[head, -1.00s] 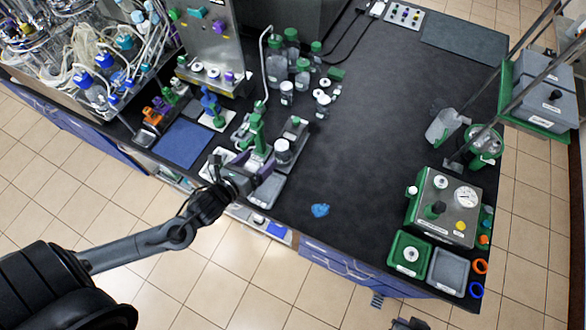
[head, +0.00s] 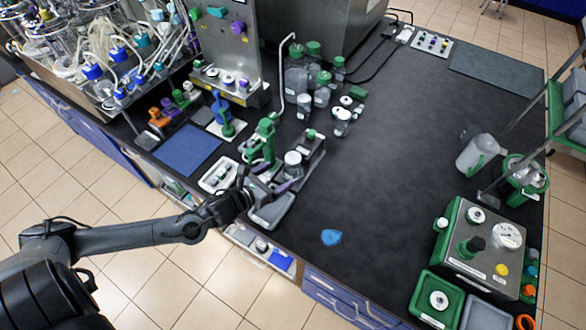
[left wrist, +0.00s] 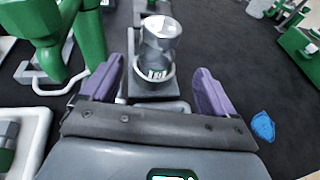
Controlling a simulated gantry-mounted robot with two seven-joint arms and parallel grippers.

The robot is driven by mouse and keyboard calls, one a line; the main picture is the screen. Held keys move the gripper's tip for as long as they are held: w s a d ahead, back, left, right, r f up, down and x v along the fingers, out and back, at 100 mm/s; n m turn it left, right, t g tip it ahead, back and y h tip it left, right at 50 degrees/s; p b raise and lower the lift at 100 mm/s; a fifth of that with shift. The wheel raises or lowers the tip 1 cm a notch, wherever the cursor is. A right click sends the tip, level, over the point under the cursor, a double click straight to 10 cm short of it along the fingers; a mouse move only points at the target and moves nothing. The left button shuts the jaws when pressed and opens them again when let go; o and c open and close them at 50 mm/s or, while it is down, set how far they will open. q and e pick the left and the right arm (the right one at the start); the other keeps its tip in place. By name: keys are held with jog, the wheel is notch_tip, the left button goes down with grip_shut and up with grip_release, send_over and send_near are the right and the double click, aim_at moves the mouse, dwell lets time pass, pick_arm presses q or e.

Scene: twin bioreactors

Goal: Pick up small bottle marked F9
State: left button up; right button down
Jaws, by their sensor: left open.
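A small clear bottle with a pale cap stands upright on a grey device, in the head view (head: 293,158) and the left wrist view (left wrist: 160,42). Its label is too small to read, so I cannot tell whether it is F9. My left gripper (head: 268,186) is open with purple fingers, low beside the device. In the left wrist view the open fingers (left wrist: 155,84) point toward the bottle, one on either side of its line, and do not touch it. Other small bottles (head: 304,106) stand farther back, their marks unreadable. My right gripper is not in view.
A green pump-like stand (head: 264,138) is just left of the bottle. A grey tray (head: 270,212) lies at the bench's front edge. A blue crumpled item (head: 331,237) lies to the right on open black bench. A steel-and-green control box (head: 478,246) stands at far right.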

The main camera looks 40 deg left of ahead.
aim_at(288, 168)
pick_arm(q)
jog(key=shift+x, duration=3.15)
jog(key=shift+a, duration=0.1)
jog(key=shift+c, duration=0.3)
jog(key=c, duration=1.2)
